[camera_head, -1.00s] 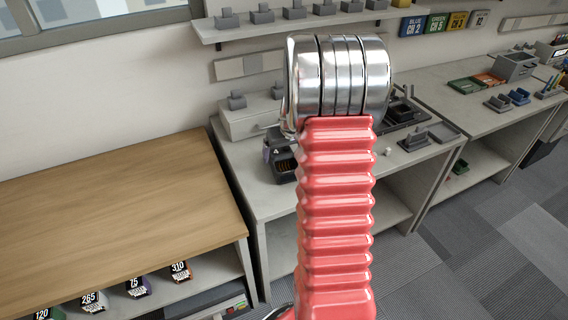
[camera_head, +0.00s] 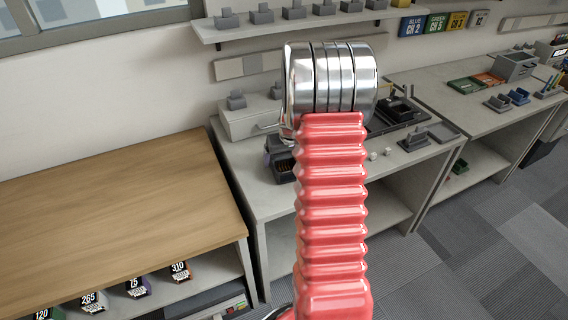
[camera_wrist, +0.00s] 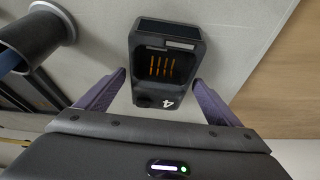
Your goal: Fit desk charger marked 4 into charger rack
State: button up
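The desk charger marked 4 (camera_wrist: 165,58) is dark, with a row of orange contacts in its pocket and a white 4 on its near end. In the wrist view it sits on the light worktop between my gripper's (camera_wrist: 160,78) two purple fingers. The fingers are apart, with gaps beside the charger. In the head view the charger (camera_head: 284,165) shows left of my red arm, partly hidden by it. A dark tray-like fixture (camera_head: 392,117) on the same bench, right of the arm, may be the charger rack; I cannot be sure.
A wooden-topped table (camera_head: 100,205) adjoins on the left. A white drawer box (camera_head: 248,120) stands behind. In the wrist view a dark cylindrical thing (camera_wrist: 35,38) is at upper left.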

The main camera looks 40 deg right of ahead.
aim_at(284, 166)
jog(key=c, duration=1.2)
notch_tip(284, 166, up, 10)
jog(key=shift+r, duration=0.1)
dwell(0.6)
